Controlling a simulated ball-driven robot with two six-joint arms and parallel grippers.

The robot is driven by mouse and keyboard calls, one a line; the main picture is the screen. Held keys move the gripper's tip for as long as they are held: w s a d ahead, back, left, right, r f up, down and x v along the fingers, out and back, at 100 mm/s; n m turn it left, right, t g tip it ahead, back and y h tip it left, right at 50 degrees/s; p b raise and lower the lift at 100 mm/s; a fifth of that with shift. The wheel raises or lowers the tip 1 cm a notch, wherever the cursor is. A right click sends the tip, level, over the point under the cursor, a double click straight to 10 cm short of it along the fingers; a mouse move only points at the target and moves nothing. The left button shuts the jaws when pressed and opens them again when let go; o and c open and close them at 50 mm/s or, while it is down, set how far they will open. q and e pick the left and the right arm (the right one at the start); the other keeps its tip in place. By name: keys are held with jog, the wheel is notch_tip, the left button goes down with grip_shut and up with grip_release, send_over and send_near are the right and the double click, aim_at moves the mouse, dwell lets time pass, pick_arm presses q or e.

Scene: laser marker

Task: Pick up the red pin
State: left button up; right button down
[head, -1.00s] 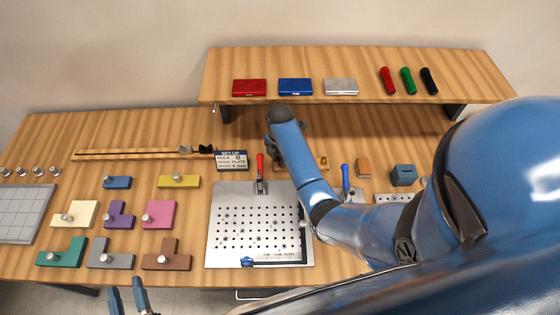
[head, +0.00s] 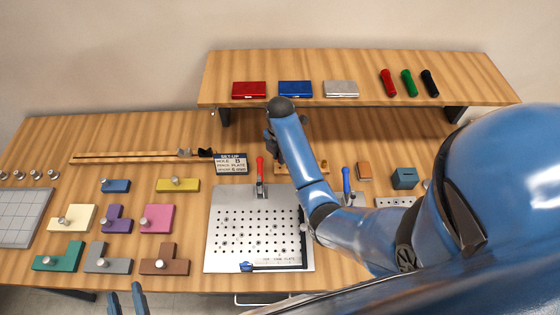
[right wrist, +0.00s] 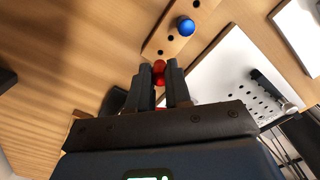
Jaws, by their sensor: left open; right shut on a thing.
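The red pin (right wrist: 159,71) shows in the right wrist view as a red rounded head between the two dark fingers of my right gripper (right wrist: 163,75). The right gripper is shut on it, beside the wooden pin block. In the head view the right gripper (head: 271,142) is small and dark behind my arm, and the pin cannot be made out. My left gripper (head: 127,299) is open and empty at the bottom edge of the head view, in front of the table.
The wooden pin block (right wrist: 160,40) has holes and a blue pin (right wrist: 185,25). The perforated plate (head: 225,215) with a red-handled clamp (head: 260,172) lies in front. A set-up sign (head: 230,164) stands left of my right gripper. The raised shelf (head: 365,75) is behind.

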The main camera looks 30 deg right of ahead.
jog(key=s+a, duration=0.1)
jog(key=s, duration=0.2)
jog(key=s+a+b, duration=0.1)
jog(key=s+a, duration=0.1)
jog(key=s, duration=0.1)
jog(key=s+a, duration=0.1)
jog(key=s, duration=0.2)
jog(key=shift+s+a+f+b, duration=0.2)
jog(key=shift+s+a+b, duration=0.15)
jog(key=shift+b, duration=0.05)
jog(key=s, duration=0.1)
jog(key=s+a, duration=0.1)
jog(key=s, duration=0.1)
jog(key=s+a+p, duration=0.1)
jog(key=shift+s+a+r, duration=0.1)
jog(key=shift+s+a, duration=0.05)
jog(key=shift+s, duration=0.25)
jog(key=shift+s+a, duration=0.25)
jog(key=shift+s, duration=0.2)
jog(key=shift+s+a, duration=0.2)
jog(key=shift+s, duration=0.25)
